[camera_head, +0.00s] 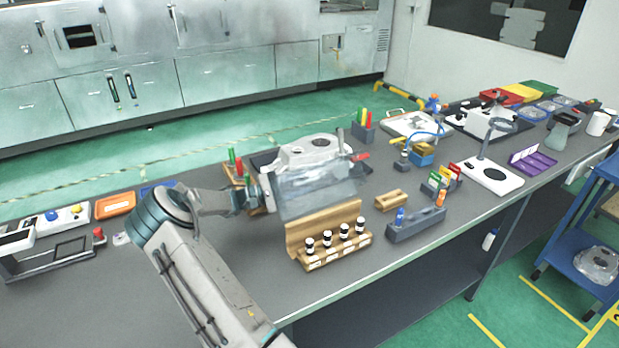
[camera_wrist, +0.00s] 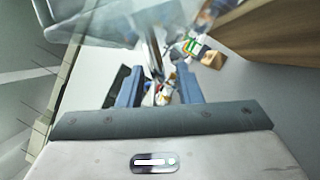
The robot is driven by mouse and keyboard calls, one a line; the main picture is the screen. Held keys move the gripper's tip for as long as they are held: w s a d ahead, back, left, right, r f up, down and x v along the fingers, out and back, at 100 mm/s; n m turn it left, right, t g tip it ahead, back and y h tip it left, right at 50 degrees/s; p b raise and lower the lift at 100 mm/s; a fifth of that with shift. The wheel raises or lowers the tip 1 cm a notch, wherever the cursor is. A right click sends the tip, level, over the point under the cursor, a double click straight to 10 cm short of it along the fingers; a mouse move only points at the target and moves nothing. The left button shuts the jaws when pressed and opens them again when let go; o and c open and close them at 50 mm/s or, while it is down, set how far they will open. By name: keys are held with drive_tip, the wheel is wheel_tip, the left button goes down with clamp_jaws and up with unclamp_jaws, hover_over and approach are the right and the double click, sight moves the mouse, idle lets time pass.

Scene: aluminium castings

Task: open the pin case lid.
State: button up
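The wooden case (camera_head: 303,258) stands near the front edge of the bench, with a row of black-and-white pieces in its front. Its tilted wooden panel (camera_head: 322,228), which looks like the lid, stands up behind them. In the wrist view a brown wooden surface (camera_wrist: 275,32) at upper right looks like part of this case. My gripper (camera_wrist: 158,78) shows its two blue-grey fingers apart, with nothing clearly held. In the head view my arm reaches over the bench behind the case; the fingertips cannot be made out there.
A white machine (camera_head: 310,148) stands behind. To the right are a small wooden block (camera_head: 391,199), a grey holder (camera_head: 416,226) and an open purple case (camera_head: 533,160).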

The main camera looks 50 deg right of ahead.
sight(310, 181)
drive_tip(key=shift+x, duration=1.55)
